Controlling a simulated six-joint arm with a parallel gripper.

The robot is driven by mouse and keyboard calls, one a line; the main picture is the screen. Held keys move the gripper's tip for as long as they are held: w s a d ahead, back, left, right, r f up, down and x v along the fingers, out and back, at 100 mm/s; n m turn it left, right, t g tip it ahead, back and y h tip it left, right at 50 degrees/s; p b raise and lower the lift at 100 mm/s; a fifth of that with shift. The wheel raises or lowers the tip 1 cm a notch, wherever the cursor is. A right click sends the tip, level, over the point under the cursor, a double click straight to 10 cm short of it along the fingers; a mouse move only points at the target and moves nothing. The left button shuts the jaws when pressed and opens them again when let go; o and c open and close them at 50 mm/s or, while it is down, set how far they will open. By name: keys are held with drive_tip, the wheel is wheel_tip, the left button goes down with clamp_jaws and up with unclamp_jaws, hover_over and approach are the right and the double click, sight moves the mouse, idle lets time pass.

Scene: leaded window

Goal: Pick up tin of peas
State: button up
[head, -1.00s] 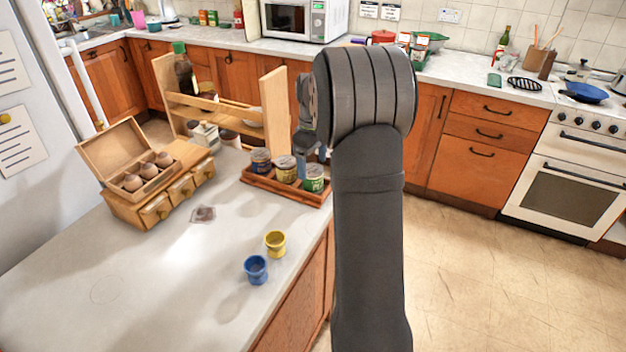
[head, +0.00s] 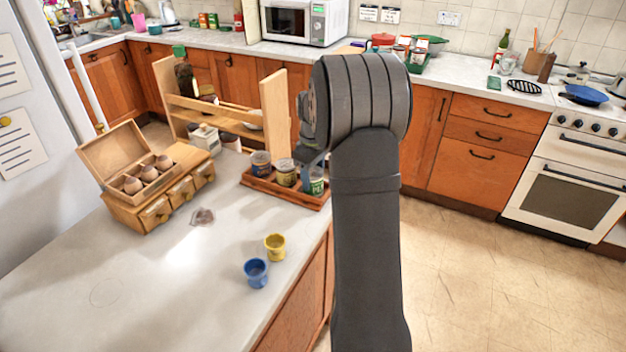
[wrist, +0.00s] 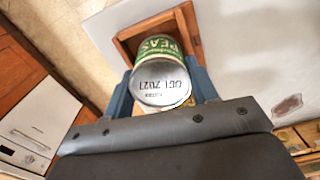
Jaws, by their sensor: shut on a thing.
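The tin of peas (wrist: 160,50) has a green label reading PEAS and a silver end stamped OCT 2027. My gripper (wrist: 161,88) has its blue fingers on both sides of this tin in the wrist view, shut on it. In the head view the tin of peas (head: 317,185) is at the right end of a wooden tray (head: 262,186), partly hidden by my gripper (head: 309,160). I cannot tell whether the tin is clear of the tray floor.
Two other tins (head: 261,163) (head: 286,173) stand left of it in the tray. A wooden rack (head: 275,110) rises close behind. A yellow cup (head: 275,247) and a blue cup (head: 256,273) stand on the worktop (head: 190,310) in front, with clear room left of them.

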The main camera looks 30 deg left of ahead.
sight(313, 172)
drive_tip(key=shift+r, duration=0.1)
wheel_tip(313, 172, up, 4)
drive_tip(key=shift+r, duration=0.1)
drive_tip(key=d+r, duration=0.7)
drive_tip(key=d, duration=0.5)
drive_tip(key=s+a+f+n, duration=0.1)
drive_tip(key=s+a+n, duration=0.1)
drive_tip(key=s+a, duration=0.5)
drive_tip(key=s+a+n, duration=0.2)
drive_tip(key=s+a, duration=0.3)
drive_tip(key=s, duration=0.5)
drive_tip(key=shift+s+a+f, duration=0.75)
drive_tip(key=shift+a+f, duration=0.95)
drive_tip(key=shift+f, duration=0.15)
drive_tip(key=shift+s+a+f, duration=0.75)
drive_tip(key=shift+a+f, duration=0.95)
drive_tip(key=shift+f, duration=0.2)
drive_tip(key=shift+s+a+f, duration=0.75)
drive_tip(key=shift+a+f, duration=0.95)
drive_tip(key=shift+f, duration=0.15)
